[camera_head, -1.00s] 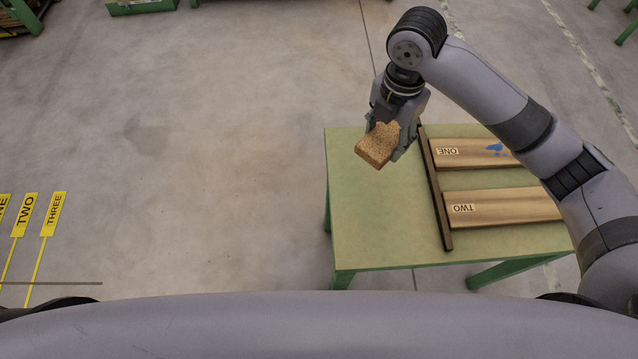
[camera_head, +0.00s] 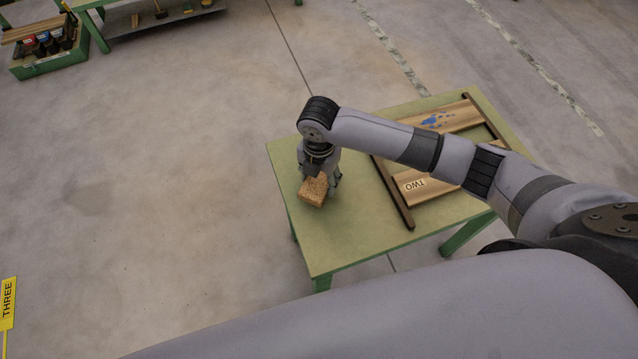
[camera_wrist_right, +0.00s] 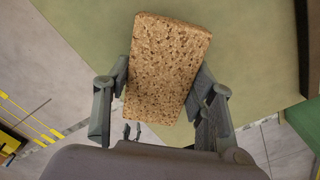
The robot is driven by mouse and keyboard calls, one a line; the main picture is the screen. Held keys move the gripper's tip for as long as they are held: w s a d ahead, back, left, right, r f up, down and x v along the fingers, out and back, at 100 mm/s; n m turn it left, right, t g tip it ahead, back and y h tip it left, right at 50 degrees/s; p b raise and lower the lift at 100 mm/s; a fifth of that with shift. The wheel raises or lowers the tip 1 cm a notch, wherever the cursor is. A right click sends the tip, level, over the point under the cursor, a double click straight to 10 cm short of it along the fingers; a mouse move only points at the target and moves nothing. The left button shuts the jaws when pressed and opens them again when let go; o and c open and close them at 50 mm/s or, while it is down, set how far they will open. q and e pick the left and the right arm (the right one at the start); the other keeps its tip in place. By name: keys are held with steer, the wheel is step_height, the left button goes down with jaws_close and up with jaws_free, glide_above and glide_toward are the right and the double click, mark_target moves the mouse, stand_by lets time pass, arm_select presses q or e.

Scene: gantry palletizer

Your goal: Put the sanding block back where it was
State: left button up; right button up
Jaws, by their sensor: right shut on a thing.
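The sanding block (camera_head: 313,191) is a tan, speckled, cork-like block. My right gripper (camera_head: 320,178) is shut on it and holds it over the left part of the green table (camera_head: 335,243). In the right wrist view the block (camera_wrist_right: 168,68) sits tilted between the two fingers of the gripper (camera_wrist_right: 160,95), with green tabletop behind it. I cannot tell the exact height of the block above the table. My left gripper is not in view.
A green box with bottles (camera_head: 48,57) and a green-framed shelf (camera_head: 165,20) stand at the back left. A yellow THREE sign (camera_head: 8,303) is at the left edge. Open floor lies left of the table.

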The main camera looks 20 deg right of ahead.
mark_target(319, 186)
steer(key=shift+f, duration=1.7)
steer(key=shift+f, duration=0.1)
steer(key=o, duration=1.2)
step_height(319, 186, up, 12)
steer(key=shift+r, duration=0.15)
steer(key=shift+s, duration=0.15)
